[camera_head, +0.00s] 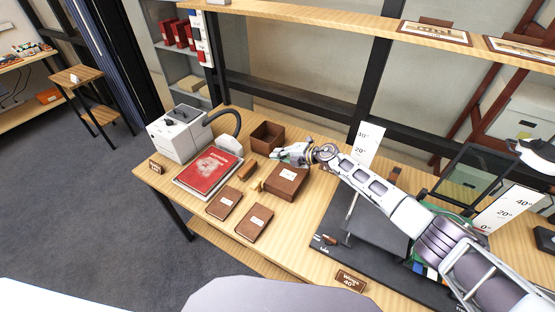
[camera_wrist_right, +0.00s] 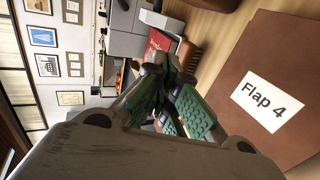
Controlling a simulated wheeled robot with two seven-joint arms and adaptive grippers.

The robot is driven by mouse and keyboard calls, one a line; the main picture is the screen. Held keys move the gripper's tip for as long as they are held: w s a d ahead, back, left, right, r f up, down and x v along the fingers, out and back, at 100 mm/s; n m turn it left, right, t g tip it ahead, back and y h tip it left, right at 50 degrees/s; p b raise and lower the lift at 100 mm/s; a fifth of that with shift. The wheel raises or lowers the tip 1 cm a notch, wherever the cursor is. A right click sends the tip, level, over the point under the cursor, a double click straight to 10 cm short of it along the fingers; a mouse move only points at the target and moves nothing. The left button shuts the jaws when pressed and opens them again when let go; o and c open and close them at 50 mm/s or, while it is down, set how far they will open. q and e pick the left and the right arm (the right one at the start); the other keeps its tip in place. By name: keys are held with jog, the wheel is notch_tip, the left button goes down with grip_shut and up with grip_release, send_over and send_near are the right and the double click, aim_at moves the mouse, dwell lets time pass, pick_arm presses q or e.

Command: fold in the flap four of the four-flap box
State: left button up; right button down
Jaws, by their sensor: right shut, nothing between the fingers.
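The brown four-flap box (camera_head: 287,186) sits on the wooden table with a white label on its top. In the right wrist view, a brown panel labelled "Flap 4" (camera_wrist_right: 233,62) fills the right side. My right gripper (camera_head: 281,155) reaches in from the right and is at the box's far edge, just above it. In the right wrist view, its green-padded fingers (camera_wrist_right: 172,98) are shut and empty, beside the labelled panel. I cannot tell whether they touch it. The arm and hand hide part of the box's far side. My left gripper is not in view.
An open brown box (camera_head: 266,136) stands behind the gripper. Two flat brown labelled pieces (camera_head: 223,203) (camera_head: 254,223) lie in front. A red book (camera_head: 208,172), a brush (camera_head: 247,170) and a grey machine (camera_head: 180,134) are left. A black book cradle (camera_head: 377,240) stands right.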

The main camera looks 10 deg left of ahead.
jog(key=shift+r, duration=2.55)
